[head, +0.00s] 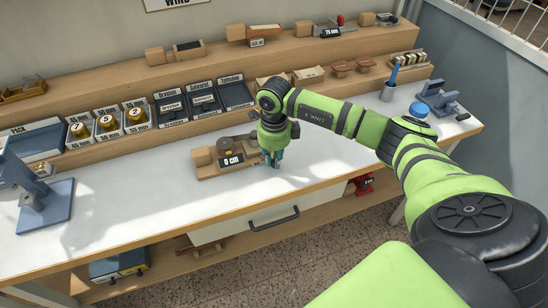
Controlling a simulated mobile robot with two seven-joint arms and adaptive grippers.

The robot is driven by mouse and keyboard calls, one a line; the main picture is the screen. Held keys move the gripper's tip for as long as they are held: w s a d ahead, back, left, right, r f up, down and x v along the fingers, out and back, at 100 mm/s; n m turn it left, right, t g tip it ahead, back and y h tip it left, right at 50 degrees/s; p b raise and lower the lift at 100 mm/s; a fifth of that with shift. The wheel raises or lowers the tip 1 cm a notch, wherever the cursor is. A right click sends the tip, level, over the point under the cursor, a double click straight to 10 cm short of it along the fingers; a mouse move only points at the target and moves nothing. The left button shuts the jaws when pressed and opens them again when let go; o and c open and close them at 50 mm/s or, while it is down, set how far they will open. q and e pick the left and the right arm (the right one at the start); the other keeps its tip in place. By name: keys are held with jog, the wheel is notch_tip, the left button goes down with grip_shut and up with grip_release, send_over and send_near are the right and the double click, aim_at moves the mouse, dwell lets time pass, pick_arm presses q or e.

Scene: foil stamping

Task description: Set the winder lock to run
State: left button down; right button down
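A wooden device, likely the winder (208,169), lies on the white bench top near the middle. It has a black label reading "0 cm" (231,161), a round grey part (225,144) on top and a wooden block at its left end. I cannot make out the lock's setting. My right gripper (272,161) points down at the device's right end, its teal fingertips close to it. Whether they touch it is unclear, and the wrist hides part of that end. The finger gap is too small to read. My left gripper is out of view.
Blue-grey presses stand at the left (45,205) and right (438,98) of the bench (130,213). Labelled trays and gold rolls (108,123) line the back, below a wooden shelf (110,76) with tools. A blue-topped item (419,110) stands right. The front-left bench is clear.

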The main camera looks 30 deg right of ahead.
jog(key=shift+a, duration=0.1)
jog(key=a+m, duration=0.1)
jog(key=m, duration=0.1)
jog(key=a+m+b, duration=0.1)
jog(key=m, duration=0.1)
jog(key=shift+w+m, duration=0.15)
jog(key=shift+m, duration=0.15)
jog(key=shift+w+a+m+b, duration=0.25)
jog(key=shift+a+m, duration=0.2)
jog(key=shift+m, duration=0.6)
jog(key=shift+w+a+m+b, duration=0.2)
jog(key=shift+a+m, duration=0.2)
jog(key=shift+m, duration=0.65)
jog(key=c, duration=1.2)
grip_release()
jog(key=shift+c, duration=0.2)
